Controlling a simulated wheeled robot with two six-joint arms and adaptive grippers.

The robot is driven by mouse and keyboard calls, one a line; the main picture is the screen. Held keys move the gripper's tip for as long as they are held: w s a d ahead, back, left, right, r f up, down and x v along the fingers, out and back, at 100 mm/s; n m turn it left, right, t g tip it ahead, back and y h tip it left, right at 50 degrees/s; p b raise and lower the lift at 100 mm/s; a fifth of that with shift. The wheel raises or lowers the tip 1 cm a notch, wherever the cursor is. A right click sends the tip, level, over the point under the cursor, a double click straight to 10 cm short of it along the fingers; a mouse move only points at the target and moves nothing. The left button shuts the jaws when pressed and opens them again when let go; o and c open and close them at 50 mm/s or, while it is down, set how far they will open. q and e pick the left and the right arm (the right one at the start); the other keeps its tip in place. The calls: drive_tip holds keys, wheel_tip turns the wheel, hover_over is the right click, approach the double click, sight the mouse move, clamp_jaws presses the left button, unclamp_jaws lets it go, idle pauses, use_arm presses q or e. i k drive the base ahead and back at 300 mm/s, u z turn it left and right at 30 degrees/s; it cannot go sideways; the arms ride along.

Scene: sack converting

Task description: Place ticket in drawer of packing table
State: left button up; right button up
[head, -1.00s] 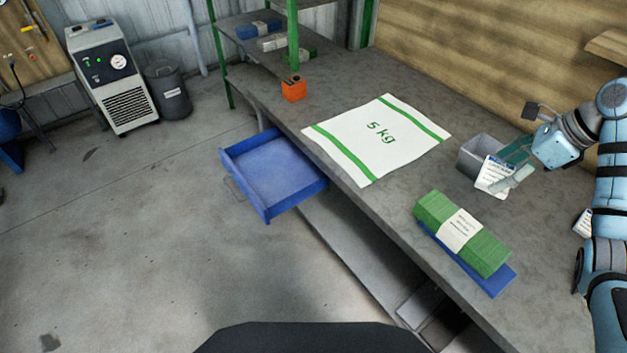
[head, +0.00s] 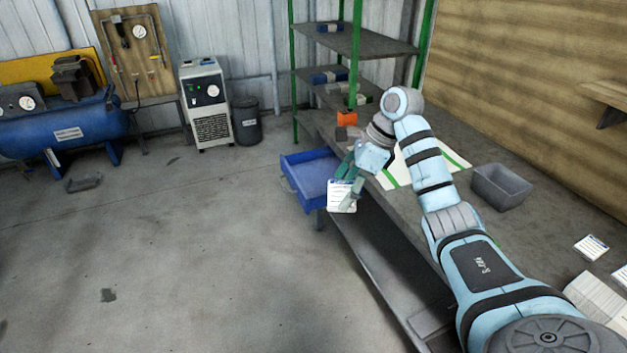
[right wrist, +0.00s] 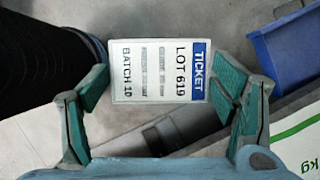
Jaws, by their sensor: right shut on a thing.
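The ticket (head: 341,197) is a white card with a blue header; in the right wrist view it reads "TICKET LOT 619 BATCH 10" (right wrist: 158,72). My right gripper (head: 350,181) is shut on it, with the card between the green-padded fingers. The blue drawer (head: 308,172) of the packing table (head: 462,222) is pulled open and looks empty in its visible part. The ticket overlaps the drawer's near right corner in the head view; its height above it is unclear. In the right wrist view the drawer (right wrist: 288,48) lies right of the ticket, apart from it. My left gripper is out of view.
A white sack with green stripes (head: 453,160) lies on the table, partly hidden by my right arm. Green-posted shelves (head: 358,47) rise behind.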

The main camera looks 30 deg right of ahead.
sight(319, 180)
drive_tip(key=u, duration=0.4)
drive_tip(key=i, duration=1.8)
drive_tip(key=z, duration=0.35)
drive_tip(key=i, duration=1.35)
drive_tip(key=z, duration=1.65)
drive_tip(key=i, duration=0.6)
drive_tip(key=z, duration=0.5)
